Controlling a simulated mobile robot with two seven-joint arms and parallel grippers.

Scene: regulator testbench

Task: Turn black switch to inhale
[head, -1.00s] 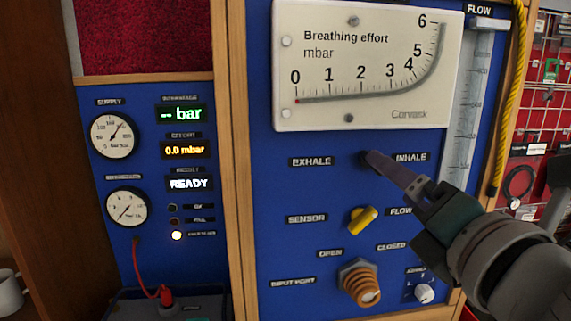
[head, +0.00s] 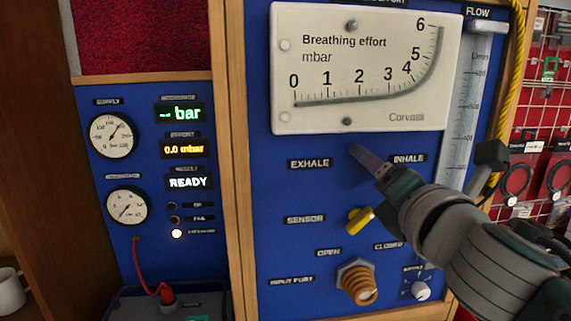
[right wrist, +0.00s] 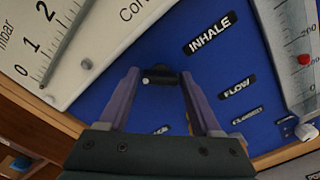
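The black switch (right wrist: 160,75) shows in the right wrist view on the blue panel, between the two fingertips of my right gripper (right wrist: 160,82). The fingers are apart, one on each side of the switch, with at most a narrow gap; contact is not clear. In the head view my right gripper (head: 361,155) is at the panel between the EXHALE label (head: 309,164) and the INHALE label (head: 407,159). It hides the switch there. The INHALE label also shows in the right wrist view (right wrist: 210,33). My left gripper is not in view.
A yellow switch (head: 360,221) and a brass input port (head: 357,283) sit below on the panel. The breathing effort gauge (head: 350,75) is just above. A flow tube (head: 466,105) and a yellow rope (head: 518,60) are at the right.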

